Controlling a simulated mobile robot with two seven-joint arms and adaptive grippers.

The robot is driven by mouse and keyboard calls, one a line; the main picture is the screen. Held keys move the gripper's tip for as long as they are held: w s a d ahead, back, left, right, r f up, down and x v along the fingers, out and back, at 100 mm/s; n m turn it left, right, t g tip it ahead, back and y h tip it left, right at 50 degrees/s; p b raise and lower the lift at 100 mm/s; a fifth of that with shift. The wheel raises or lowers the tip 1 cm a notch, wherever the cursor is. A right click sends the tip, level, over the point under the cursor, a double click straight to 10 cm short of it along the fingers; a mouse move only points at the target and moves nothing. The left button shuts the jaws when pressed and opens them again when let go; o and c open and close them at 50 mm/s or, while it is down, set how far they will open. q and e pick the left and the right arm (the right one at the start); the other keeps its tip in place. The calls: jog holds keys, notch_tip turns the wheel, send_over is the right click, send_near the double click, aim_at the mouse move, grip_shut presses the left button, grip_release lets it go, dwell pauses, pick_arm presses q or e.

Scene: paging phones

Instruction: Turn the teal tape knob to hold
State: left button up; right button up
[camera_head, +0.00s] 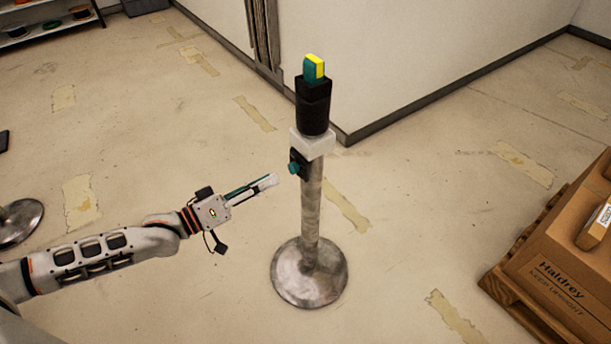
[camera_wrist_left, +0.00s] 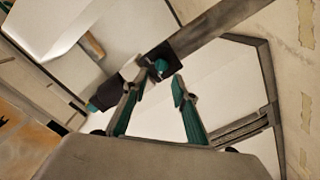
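The teal knob (camera_head: 294,168) sits on a small black box on the left side of a metal post (camera_head: 312,205). In the left wrist view the teal knob (camera_wrist_left: 161,65) lies just beyond the fingertips, seen between them and nearer the left finger. My left gripper (camera_head: 270,181) points at the knob from the left, a short way off and slightly lower in the picture. In the wrist view my left gripper (camera_wrist_left: 157,84) is open, with a clear gap between its teal-backed fingers and nothing held. The knob's markings are too small to read. My right gripper is not in view.
Above the knob the post carries a white collar (camera_head: 312,143), a black holder (camera_head: 313,106) and a teal-and-yellow top piece (camera_head: 314,67). Its round base (camera_head: 309,273) stands on open floor. A wall corner is behind; a carton (camera_head: 570,262) on a pallet stands right.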

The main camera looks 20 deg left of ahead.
aim_at(288, 166)
pick_arm(q)
jog(key=x, duration=0.2)
jog(key=b+x, duration=0.1)
jog(key=x, duration=0.5)
jog(key=shift+w+a+r, duration=0.2)
jog(key=shift+w+a, duration=0.05)
jog(key=shift+a, duration=0.1)
grip_shut()
